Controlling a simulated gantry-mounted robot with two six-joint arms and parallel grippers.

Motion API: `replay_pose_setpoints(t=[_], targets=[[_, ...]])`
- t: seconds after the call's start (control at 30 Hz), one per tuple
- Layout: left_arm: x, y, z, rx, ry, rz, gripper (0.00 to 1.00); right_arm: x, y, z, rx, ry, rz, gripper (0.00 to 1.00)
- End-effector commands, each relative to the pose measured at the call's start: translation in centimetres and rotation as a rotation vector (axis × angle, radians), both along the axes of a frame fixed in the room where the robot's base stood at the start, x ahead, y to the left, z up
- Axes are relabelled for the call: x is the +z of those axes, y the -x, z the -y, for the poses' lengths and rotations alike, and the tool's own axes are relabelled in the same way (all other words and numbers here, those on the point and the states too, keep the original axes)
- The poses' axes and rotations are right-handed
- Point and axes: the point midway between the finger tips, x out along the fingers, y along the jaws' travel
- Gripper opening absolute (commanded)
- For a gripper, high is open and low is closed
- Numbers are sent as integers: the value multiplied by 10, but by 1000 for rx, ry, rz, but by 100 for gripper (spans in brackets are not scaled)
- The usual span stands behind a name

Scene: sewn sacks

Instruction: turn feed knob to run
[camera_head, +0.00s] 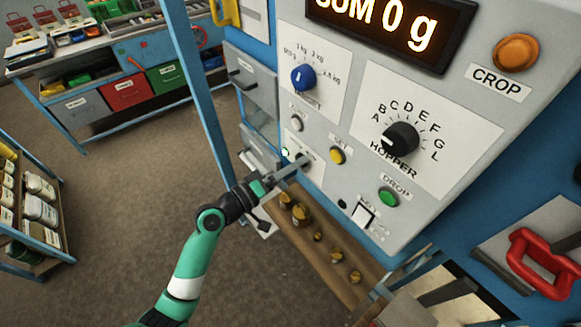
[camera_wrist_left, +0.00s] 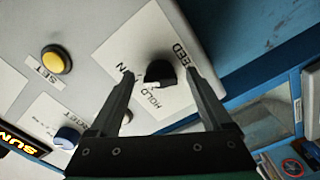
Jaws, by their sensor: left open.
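The feed knob (camera_wrist_left: 160,72) is black with a white pointer mark, on a white plate lettered FEED and HOLD in the left wrist view. A further word at the left is partly covered by a finger, with only its end showing. The pointer faces toward the HOLD lettering. My left gripper (camera_wrist_left: 160,76) is open, with one finger on each side of the knob; I cannot tell whether either touches it. In the head view my left gripper (camera_head: 291,168) reaches the lower left of the grey control panel (camera_head: 330,185), and its fingers hide most of the knob.
A blue knob (camera_head: 303,78), black hopper knob (camera_head: 400,139), yellow button (camera_head: 337,155) and green button (camera_head: 389,197) stick out of the panel nearby. A wooden shelf (camera_head: 335,252) with several brass weights lies below. A blue post (camera_head: 200,90) stands left of the panel.

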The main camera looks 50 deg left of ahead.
Motion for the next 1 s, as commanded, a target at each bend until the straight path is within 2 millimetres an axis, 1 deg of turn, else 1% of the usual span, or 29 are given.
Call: replay_pose_setpoints(t=[0.07,0.17,0.27,0.4,0.5,0.6,0.73,1.0], targets=[[0,3,-1,1,0,0,82,0,0,0,0,0,0,50],[-1,14,-3,3,0,-1,82,0,0,0,0,0,0,50],[-1,34,-4,4,0,-1,82,0,0,0,0,0,0,50],[-2,69,-8,5,2,-2,82,-2,0,0,0,0,0,50],[-1,91,-10,5,0,-1,82,-3,0,0,0,0,0,50],[-1,106,-12,4,1,-1,82,-4,0,0,0,0,0,50],[0,115,-12,1,-1,0,82,-4,0,0,0,0,0,50],[0,116,-11,0,0,0,82,-4,0,0,0,0,0,50]])
